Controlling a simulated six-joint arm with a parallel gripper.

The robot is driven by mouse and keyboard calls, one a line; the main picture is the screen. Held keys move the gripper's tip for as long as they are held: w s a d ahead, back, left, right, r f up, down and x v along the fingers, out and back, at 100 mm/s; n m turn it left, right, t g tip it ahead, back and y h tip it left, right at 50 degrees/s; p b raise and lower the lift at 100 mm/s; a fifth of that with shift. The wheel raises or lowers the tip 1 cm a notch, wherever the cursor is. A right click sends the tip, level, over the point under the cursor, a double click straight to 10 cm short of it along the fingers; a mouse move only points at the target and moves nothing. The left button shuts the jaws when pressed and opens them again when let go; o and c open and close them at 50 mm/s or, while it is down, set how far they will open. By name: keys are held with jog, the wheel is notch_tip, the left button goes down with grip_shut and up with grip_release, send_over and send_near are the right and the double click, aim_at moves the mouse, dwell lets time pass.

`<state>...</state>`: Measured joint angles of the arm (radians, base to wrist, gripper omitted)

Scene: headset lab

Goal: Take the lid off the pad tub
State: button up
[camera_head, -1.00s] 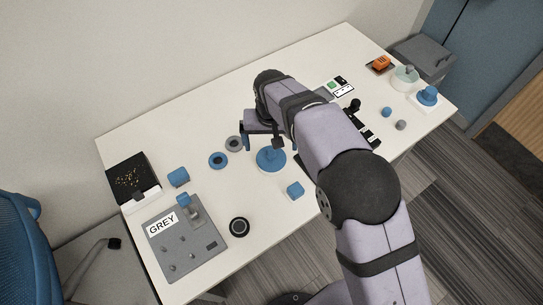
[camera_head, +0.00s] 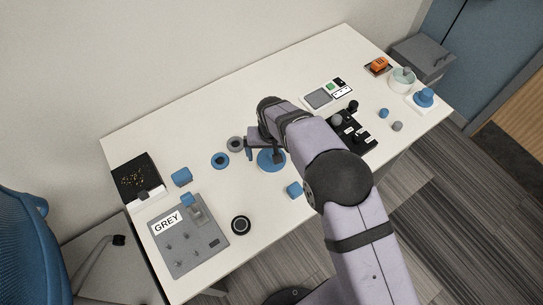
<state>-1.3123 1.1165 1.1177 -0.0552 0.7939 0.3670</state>
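A pale green round tub (camera_head: 401,80) with a small grey knob on top (camera_head: 407,71) stands at the far right of the table; it looks like the pad tub with its lid on. My gripper (camera_head: 264,154) is far to its left, low over a round blue piece with a wide base (camera_head: 271,167). The fingers look spread apart, one at the left and one at the right of the blue piece. My gripper hides the top of that piece, and I cannot tell whether they touch.
A blue knobbed piece on a white plate (camera_head: 424,98) and an orange item on a dark tray (camera_head: 377,66) flank the tub. A black rack (camera_head: 352,133), blue and grey rings (camera_head: 220,161), and a grey board marked GREY (camera_head: 188,240) also occupy the table.

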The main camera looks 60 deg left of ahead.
jog(key=c, duration=1.1)
jog(key=shift+r, duration=0.1)
notch_tip(320, 180, up, 10)
jog(key=b, duration=0.3)
jog(key=shift+b, duration=0.35)
jog(key=shift+s+d+f+b, duration=0.15)
jog(key=shift+s+f+b, duration=0.35)
jog(key=shift+s+b, duration=1)
jog(key=shift+s+d+f+b, duration=0.2)
jog(key=shift+s+f+b, duration=0.3)
jog(key=shift+s, duration=1.85)
jog(key=shift+s+d+f+b, duration=0.15)
jog(key=shift+s+f+b, duration=0.6)
jog(key=shift+s, duration=1.2)
